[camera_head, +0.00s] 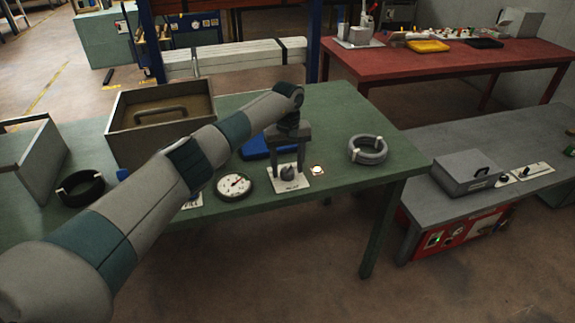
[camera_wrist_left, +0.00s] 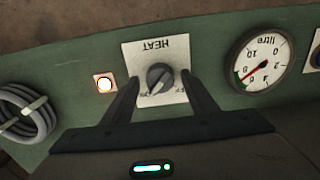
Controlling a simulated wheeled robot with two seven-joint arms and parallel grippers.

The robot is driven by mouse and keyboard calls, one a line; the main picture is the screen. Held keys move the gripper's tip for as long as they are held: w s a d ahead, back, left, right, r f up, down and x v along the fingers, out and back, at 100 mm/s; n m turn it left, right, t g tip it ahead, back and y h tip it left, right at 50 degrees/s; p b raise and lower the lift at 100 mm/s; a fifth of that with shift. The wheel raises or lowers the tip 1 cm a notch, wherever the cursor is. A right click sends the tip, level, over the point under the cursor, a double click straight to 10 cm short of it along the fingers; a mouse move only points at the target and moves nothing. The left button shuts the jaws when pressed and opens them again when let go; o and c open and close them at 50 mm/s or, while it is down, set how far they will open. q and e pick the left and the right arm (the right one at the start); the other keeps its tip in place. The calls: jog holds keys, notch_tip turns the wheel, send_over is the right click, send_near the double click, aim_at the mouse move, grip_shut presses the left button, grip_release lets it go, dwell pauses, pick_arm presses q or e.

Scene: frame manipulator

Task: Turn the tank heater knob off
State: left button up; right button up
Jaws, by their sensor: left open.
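The tank heater knob (camera_head: 288,172) is a dark grey rotary knob on a white plate marked HEAT (camera_head: 284,183) on the green table. It also shows in the left wrist view (camera_wrist_left: 160,77), where the plate reads upside down and its position labels are partly covered. A small lamp (camera_head: 317,170) beside the plate glows, and it is bright in the left wrist view (camera_wrist_left: 104,84). My left gripper (camera_head: 288,168) is open above the knob, with one finger on either side of it. I cannot tell whether the fingers touch it. My right gripper is not in view.
A round litre gauge (camera_head: 234,186) lies left of the plate. A grey cable coil (camera_head: 368,149) lies to the right. A blue tray (camera_head: 256,148) and an open box (camera_head: 122,131) stand behind. A grey bench (camera_head: 515,195) with a metal box is at right.

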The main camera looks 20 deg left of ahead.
pick_arm(q)
jog(key=shift+f, duration=0.25)
jog(key=shift+c, duration=0.5)
jog(key=c, duration=1)
jog(key=shift+o, duration=0.2)
